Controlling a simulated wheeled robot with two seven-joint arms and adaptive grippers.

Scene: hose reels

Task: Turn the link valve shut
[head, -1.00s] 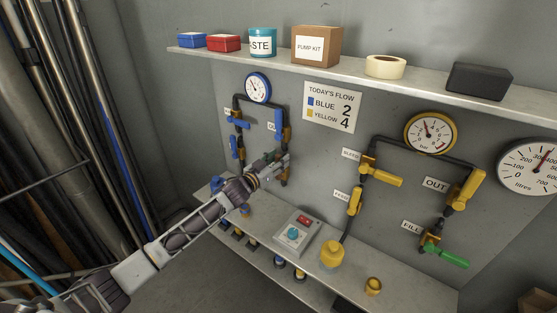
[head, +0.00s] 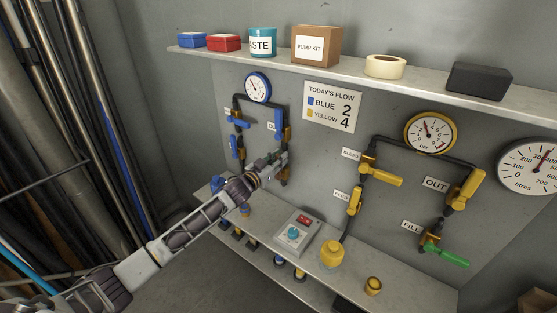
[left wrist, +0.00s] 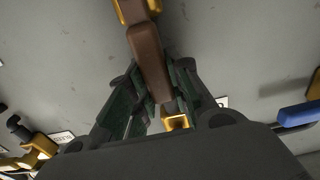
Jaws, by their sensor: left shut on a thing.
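My left gripper (head: 279,157) is at the right-hand pipe of the blue loop on the wall panel. In the left wrist view its dark fingers (left wrist: 153,98) are closed on a brown lever handle (left wrist: 150,62). The handle joins a brass valve body (left wrist: 134,10) at the top of that view. I take this to be the link valve, but its label cannot be read. In the head view the gripper mostly hides the handle. My right gripper is not in view.
A blue lever (head: 279,118) is just above the gripper. The yellow loop, with several yellow levers and a green lever (head: 453,257), is to the right.

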